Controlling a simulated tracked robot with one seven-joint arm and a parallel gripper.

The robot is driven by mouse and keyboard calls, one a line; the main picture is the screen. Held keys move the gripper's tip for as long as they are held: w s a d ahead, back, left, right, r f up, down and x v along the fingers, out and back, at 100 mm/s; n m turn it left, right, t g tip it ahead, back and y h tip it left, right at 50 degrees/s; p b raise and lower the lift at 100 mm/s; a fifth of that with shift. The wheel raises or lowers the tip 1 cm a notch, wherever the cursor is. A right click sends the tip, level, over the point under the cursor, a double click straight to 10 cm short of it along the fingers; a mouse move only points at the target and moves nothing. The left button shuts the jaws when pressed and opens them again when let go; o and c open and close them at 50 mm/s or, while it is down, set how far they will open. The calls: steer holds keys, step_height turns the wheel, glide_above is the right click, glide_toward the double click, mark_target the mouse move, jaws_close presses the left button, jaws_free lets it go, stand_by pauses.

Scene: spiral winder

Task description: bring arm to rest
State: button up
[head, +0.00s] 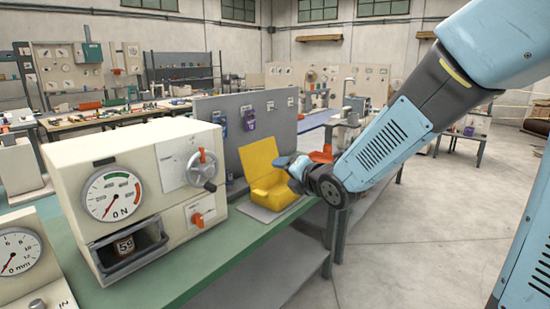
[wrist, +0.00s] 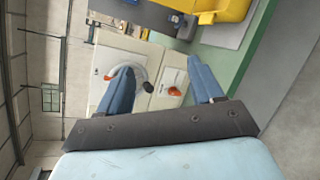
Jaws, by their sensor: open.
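My arm reaches in from the right in the head view, light blue with dark joints. Its wrist end is in front of the yellow box and hides part of the bench behind it; the fingers are mostly hidden there. In the wrist view my gripper (wrist: 160,88) shows two blue fingers spread wide apart, with nothing between them but the distant cream machine. The fingers appear clear of the bench and of the machine.
A cream machine (head: 135,195) with a dial, handwheel and orange knob stands on the green bench (head: 215,255). An open yellow box (head: 268,180) stands beyond it, before a grey panel (head: 215,110). Concrete floor (head: 430,240) to the right is clear.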

steer(key=s+d+r+m+g+h, duration=0.1)
steer(key=s+d+r+m+h, duration=0.2)
steer(key=d+m, duration=0.45)
steer(key=s+d+m+g+h, duration=0.1)
steer(key=s+d+m+h, duration=0.2)
steer(key=s+d+m, duration=0.35)
steer(key=s+d+m+g, duration=0.2)
steer(key=s+d+m, duration=0.1)
steer(key=s+m, duration=0.4)
steer(key=s+d+r+m+g+h, duration=0.1)
steer(key=s+d+m+g, duration=0.2)
steer(key=s+m, duration=0.5)
steer(key=shift+d+m+h, duration=0.3)
steer(key=shift+m, duration=0.7)
steer(key=shift+c, duration=0.3)
